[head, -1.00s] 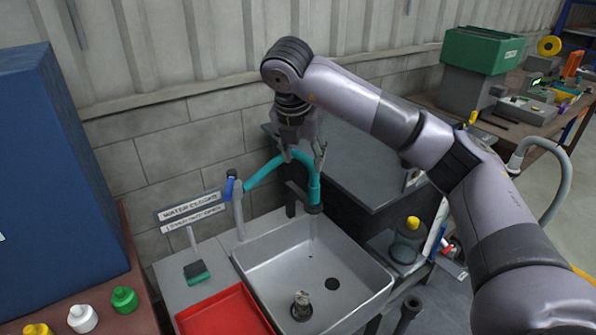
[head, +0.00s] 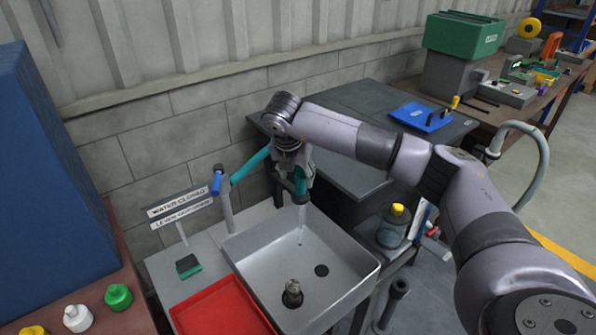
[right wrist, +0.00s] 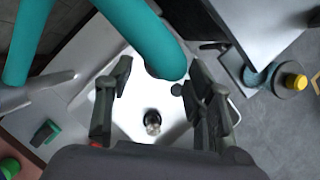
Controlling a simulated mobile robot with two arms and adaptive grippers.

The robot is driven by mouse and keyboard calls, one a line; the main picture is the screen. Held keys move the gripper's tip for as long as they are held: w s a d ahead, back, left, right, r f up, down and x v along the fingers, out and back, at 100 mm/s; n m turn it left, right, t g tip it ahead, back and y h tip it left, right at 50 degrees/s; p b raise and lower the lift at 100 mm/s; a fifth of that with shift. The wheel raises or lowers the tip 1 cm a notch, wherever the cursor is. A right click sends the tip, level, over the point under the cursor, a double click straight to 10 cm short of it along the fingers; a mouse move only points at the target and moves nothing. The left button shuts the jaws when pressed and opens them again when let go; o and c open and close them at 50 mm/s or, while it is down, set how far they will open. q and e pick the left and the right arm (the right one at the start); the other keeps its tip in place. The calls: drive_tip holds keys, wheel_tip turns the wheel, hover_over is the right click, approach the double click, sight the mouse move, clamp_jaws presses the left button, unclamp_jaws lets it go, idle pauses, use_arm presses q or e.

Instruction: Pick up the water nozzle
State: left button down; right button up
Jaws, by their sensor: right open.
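A small grey metal piece, which looks like the water nozzle (head: 292,292), stands on a dark round base in the grey sink (head: 250,252). It also shows in the right wrist view (right wrist: 152,120), low between my fingers and well beyond them. The teal tap (head: 301,188) arches over the sink, and a thin clear stream shows below its mouth. My right gripper (head: 292,178) is open and empty, above the sink's back edge and close to the teal spout. In the right wrist view the spout end (right wrist: 165,65) reaches between the open fingers (right wrist: 158,92). I cannot tell whether they touch. My left gripper is not in view.
A red tray (head: 222,308) lies left of the sink, near a green-based brush (head: 188,266) and a sign (head: 181,207). A blue tap handle (head: 217,182) stands behind. A yellow-capped jar (head: 393,228) is right of the sink. A dark drain hole shows beside the nozzle.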

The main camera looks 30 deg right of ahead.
drive_tip(key=x, duration=0.2)
drive_tip(key=d+p+x, duration=0.1)
drive_tip(key=shift+f, duration=0.25)
drive_tip(key=shift+w+d+f, duration=0.1)
drive_tip(key=shift+f, duration=0.35)
clamp_jaws()
drive_tip(key=shift+r, duration=0.1)
